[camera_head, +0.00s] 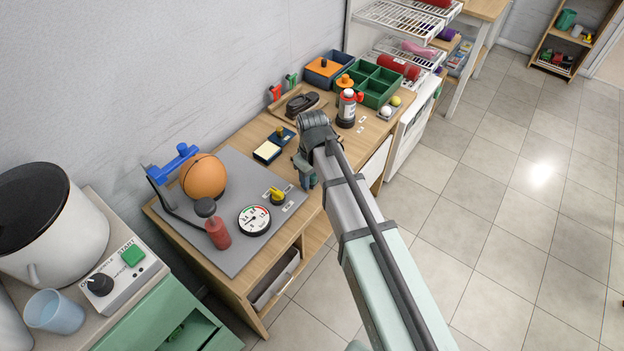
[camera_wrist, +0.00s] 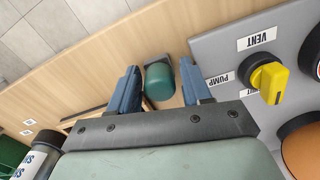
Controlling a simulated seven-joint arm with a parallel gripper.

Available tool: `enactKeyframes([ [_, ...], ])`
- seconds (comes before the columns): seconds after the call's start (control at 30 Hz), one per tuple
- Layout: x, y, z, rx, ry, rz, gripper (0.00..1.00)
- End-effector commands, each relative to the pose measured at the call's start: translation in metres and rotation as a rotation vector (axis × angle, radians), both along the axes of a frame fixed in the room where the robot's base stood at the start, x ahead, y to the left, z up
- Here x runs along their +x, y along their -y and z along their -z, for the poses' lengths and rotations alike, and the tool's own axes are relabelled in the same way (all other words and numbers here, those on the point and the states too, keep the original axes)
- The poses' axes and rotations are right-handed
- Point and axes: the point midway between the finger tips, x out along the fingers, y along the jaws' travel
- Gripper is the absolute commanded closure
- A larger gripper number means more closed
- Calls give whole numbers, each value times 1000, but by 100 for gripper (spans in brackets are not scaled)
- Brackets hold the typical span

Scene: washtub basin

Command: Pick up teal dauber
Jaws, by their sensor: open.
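The teal dauber (camera_wrist: 159,84), a rounded teal body with a grey end, shows in the wrist view on the wooden tabletop. It lies between the two blue fingers of my gripper (camera_wrist: 160,76), closer to the left finger, with a small gap at the right finger. I cannot tell whether the left finger touches it. The jaws are open. In the head view my gripper (camera_head: 304,172) points down at the bench's front part, and my arm and fingers largely hide the dauber.
A grey panel (camera_head: 240,180) with a yellow knob (camera_head: 277,196), gauge (camera_head: 254,219) and orange ball (camera_head: 203,177) lies left of my gripper. A stamp pad (camera_head: 267,151) is behind it. A bottle (camera_head: 347,107) and green divided tray (camera_head: 378,86) stand farther right.

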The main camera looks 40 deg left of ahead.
Motion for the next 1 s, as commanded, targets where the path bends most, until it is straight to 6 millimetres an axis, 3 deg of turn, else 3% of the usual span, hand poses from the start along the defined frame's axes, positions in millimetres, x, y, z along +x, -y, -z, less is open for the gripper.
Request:
enactKeyframes([
  [0.3, 0, 0, 6, 1, 0, 0, 53],
  [0.77, 0, 0, 6, 0, 0, 0, 96],
  [1.0, 0, 0, 5, 1, 0, 0, 96],
])
